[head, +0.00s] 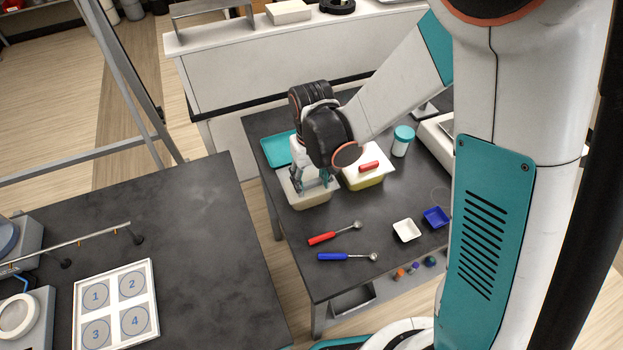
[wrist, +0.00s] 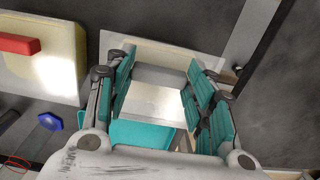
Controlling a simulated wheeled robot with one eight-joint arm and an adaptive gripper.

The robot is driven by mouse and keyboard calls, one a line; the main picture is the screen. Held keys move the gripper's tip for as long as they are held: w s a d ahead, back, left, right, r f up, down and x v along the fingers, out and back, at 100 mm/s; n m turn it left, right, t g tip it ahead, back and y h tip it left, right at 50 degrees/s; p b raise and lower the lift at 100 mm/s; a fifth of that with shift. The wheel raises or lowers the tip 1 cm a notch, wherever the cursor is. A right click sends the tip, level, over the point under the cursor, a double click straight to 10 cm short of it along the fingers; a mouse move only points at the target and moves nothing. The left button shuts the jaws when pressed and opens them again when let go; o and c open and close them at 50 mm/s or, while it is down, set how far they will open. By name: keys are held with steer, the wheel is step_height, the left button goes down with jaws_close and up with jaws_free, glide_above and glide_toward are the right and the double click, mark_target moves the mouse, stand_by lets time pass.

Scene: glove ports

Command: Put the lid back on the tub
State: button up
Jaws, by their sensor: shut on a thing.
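My gripper (head: 318,182) points down over the left, pale tub (head: 306,200) on the dark table. In the wrist view, my gripper (wrist: 165,95) has its teal-padded fingers on either side of a pale grey piece (wrist: 160,77), shut on it. A cream plate-like edge (wrist: 150,50) shows beyond the fingers. The piece looks like the lid's grip, but the fingers hide much of it. I cannot tell whether the lid touches the tub. Just right stands a yellow tub (head: 365,184) with a white lid and red handle (head: 369,166); the handle also shows in the wrist view (wrist: 18,44).
A teal tray (head: 273,150) lies behind the left tub. A teal-capped jar (head: 402,142) stands to the right. Red (head: 322,238) and blue (head: 333,256) scoops, a white dish (head: 406,230) and a blue dish (head: 436,217) lie in front. The table's front left is clear.

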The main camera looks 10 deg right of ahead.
mark_target(312, 183)
steer(key=shift+f+b, duration=0.35)
steer(key=shift+f, duration=0.1)
steer(key=o, duration=1)
steer(key=shift+r, duration=0.1)
steer(key=shift+r, duration=0.1)
steer(key=shift+r+p, duration=0.65)
steer(key=shift+p, duration=0.2)
step_height(312, 183, up, 12)
steer(key=shift+f+p, duration=0.25)
steer(key=shift+p, duration=0.8)
